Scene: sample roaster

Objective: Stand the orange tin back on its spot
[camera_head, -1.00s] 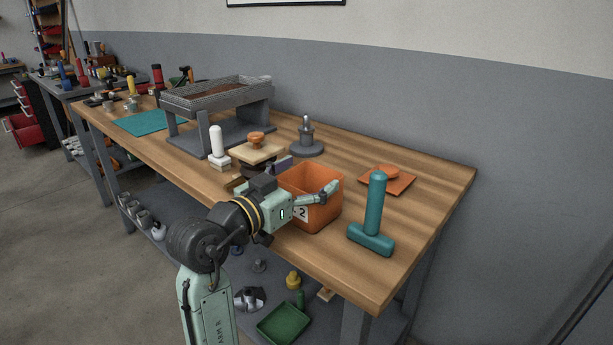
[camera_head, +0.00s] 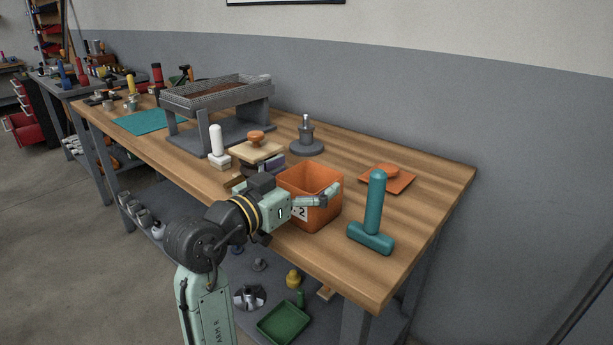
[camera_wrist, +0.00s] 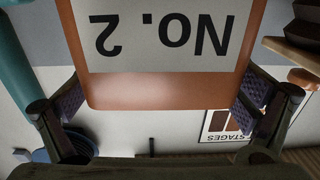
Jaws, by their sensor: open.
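The orange tin (camera_head: 322,213) stands upright on the wooden bench, with its open top facing up. Its white label shows a 2 in the head view. In the wrist view the orange tin (camera_wrist: 165,92) fills the middle of the upper part, its "No. 2" label upside down. My gripper (camera_wrist: 160,108) is open, with one finger on each side of the tin. In the wrist view the fingers look close to the tin's sides; whether they touch it I cannot tell. In the head view my wrist hides the tin's lower left side.
A teal T-shaped tool (camera_head: 374,215) stands right of the tin. An orange square piece (camera_head: 402,184) with a round knob lies behind it. A grey stand (camera_head: 307,140), a wooden-topped block (camera_head: 262,153) and a white-handled piece (camera_head: 217,143) stand behind and left. The bench's front right is clear.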

